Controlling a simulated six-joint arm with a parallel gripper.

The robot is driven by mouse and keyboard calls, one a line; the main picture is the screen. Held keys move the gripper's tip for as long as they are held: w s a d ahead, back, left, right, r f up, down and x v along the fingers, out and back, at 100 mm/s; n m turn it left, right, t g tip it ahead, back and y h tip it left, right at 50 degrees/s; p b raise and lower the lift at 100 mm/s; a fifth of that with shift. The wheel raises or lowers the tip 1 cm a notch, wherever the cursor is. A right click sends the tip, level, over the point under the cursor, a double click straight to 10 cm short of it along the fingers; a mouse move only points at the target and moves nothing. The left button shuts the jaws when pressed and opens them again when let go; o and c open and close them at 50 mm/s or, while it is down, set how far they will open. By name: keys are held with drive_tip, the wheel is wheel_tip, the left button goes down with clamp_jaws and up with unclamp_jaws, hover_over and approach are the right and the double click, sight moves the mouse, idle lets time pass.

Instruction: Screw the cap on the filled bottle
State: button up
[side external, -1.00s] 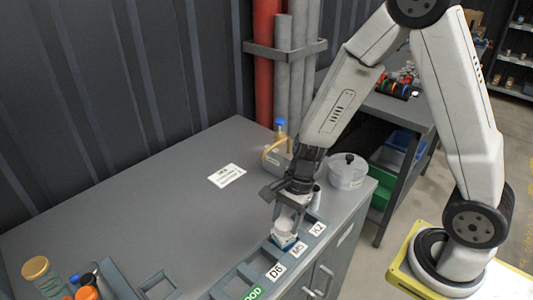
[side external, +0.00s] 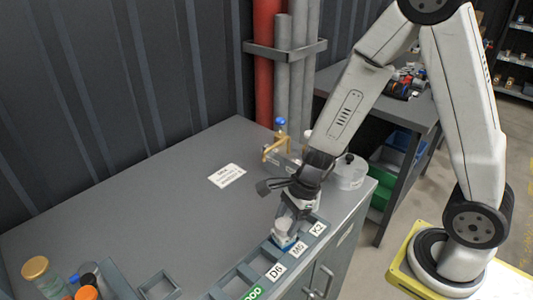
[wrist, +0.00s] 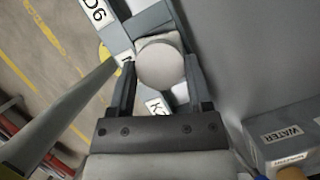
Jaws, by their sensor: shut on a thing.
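A pale round cap (wrist: 160,62) sits between my gripper's fingers in the wrist view, seen from above. My gripper (wrist: 160,85) is shut on it. The bottle (side external: 284,229) stands upright in a slot of the grey rack, near the M5 label, directly under my gripper (side external: 287,207) in the side view. The cap hides the bottle's neck from above, so I cannot tell how tightly it is seated. The bottle's contents cannot be made out.
The rack's frame (side external: 247,272) runs along the bench's front edge. A white lidded pot (side external: 350,173) and a box labelled WATER (wrist: 285,145) stand beyond my gripper. Jars with coloured lids (side external: 36,269) stand at the left front. The bench's middle is clear around a white card (side external: 227,175).

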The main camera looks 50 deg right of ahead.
drive_tip(key=shift+m, duration=0.3)
drive_tip(key=shift+s+a+m+t+h, duration=0.15)
drive_tip(key=shift+m+t, duration=0.25)
drive_tip(key=shift+m, duration=0.6)
drive_tip(key=shift+d+m+t+h, duration=0.1)
drive_tip(key=shift+m+t+h, duration=0.25)
drive_tip(key=shift+m, duration=0.65)
drive_tip(key=shift+a+m+t+h, duration=0.1)
drive_tip(key=shift+m+t+h, duration=0.25)
drive_tip(key=shift+m, duration=0.8)
drive_tip(key=shift+a+m+t+h, duration=0.1)
drive_tip(key=shift+m+t+h, duration=0.2)
drive_tip(key=shift+m, duration=0.85)
drive_tip(key=o, duration=1.2)
